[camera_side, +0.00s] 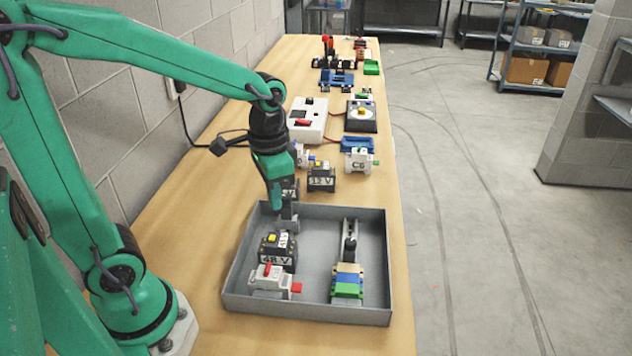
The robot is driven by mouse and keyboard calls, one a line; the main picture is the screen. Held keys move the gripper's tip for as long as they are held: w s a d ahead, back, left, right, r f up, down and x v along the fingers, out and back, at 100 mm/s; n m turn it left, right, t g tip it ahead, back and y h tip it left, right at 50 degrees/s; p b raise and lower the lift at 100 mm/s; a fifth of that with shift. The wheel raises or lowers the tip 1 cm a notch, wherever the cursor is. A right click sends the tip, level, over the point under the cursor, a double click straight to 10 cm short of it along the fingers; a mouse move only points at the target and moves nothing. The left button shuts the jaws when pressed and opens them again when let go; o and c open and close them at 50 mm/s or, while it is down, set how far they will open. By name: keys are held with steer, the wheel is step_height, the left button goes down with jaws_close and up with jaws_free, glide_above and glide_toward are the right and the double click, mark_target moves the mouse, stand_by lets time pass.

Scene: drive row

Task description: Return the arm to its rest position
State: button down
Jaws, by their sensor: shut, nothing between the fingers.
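My green arm reaches in from the left over the wooden table (190,260). My gripper (275,203) points down above the back left part of a grey tray (378,312). It is shut and holds nothing. In the tray, a black block marked 48 V (278,252) with a yellow top stands behind a white block with red parts (268,281). A block striped blue, yellow and green (347,284) sits on a metal rail at the right. A grey metal piece (288,215) shows just beside my fingers; I cannot tell whether they touch.
Behind the tray stand a black block marked 13 V (321,177), a white block marked C6 (360,160), a white box with a red switch (307,120) and a box with a yellow button (361,115). A block wall borders the table on the left.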

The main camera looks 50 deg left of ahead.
steer(key=s+r+n+t, duration=0.3)
steer(key=s+r+t, duration=0.2)
steer(key=s+r, duration=0.2)
steer(key=shift+r, duration=0.25)
steer(key=shift+a, duration=0.1)
